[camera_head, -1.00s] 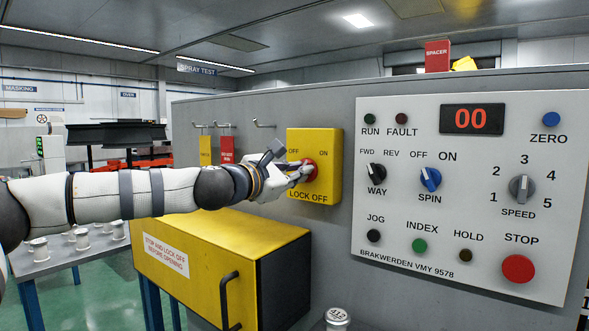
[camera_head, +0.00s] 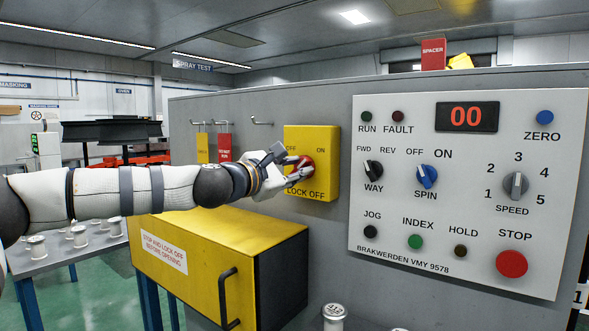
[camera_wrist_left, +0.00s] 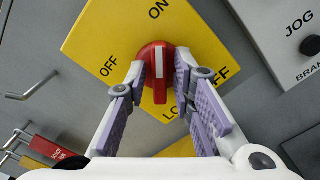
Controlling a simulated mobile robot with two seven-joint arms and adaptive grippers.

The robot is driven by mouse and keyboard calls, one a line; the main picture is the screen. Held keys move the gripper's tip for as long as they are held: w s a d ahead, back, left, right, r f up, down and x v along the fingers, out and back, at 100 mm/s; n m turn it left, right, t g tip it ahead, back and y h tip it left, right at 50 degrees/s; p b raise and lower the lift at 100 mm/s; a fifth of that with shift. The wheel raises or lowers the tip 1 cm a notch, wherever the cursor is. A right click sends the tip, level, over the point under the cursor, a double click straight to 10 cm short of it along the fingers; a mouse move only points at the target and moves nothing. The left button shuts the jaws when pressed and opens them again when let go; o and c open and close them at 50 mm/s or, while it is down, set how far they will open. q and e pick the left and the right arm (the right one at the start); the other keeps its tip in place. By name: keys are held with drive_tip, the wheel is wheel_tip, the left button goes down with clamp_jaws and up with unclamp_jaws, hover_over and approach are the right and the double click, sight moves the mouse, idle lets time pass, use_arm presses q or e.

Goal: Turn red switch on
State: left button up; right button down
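The red switch (camera_head: 305,164) is a round knob with a raised bar handle on a yellow box (camera_head: 325,148) marked OFF, ON and LOCK OFF. It also shows in the left wrist view (camera_wrist_left: 159,75), with OFF to its left and ON above it. My left gripper (camera_head: 297,166) is at the knob. In the left wrist view its two fingers (camera_wrist_left: 162,72) stand on either side of the bar handle, with a gap on each side, so they look open. The fingers hide part of the knob in the head view. My right gripper is not in view.
A grey control panel (camera_head: 462,215) with knobs and buttons is right of the yellow box. A yellow cabinet (camera_head: 195,250) with a black handle juts out below. Hooks with a red tag (camera_head: 225,147) and a yellow tag (camera_head: 203,148) hang to the left.

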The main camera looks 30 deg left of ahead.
use_arm(q)
drive_tip(key=s, duration=1.2)
drive_tip(key=shift+a, duration=0.45)
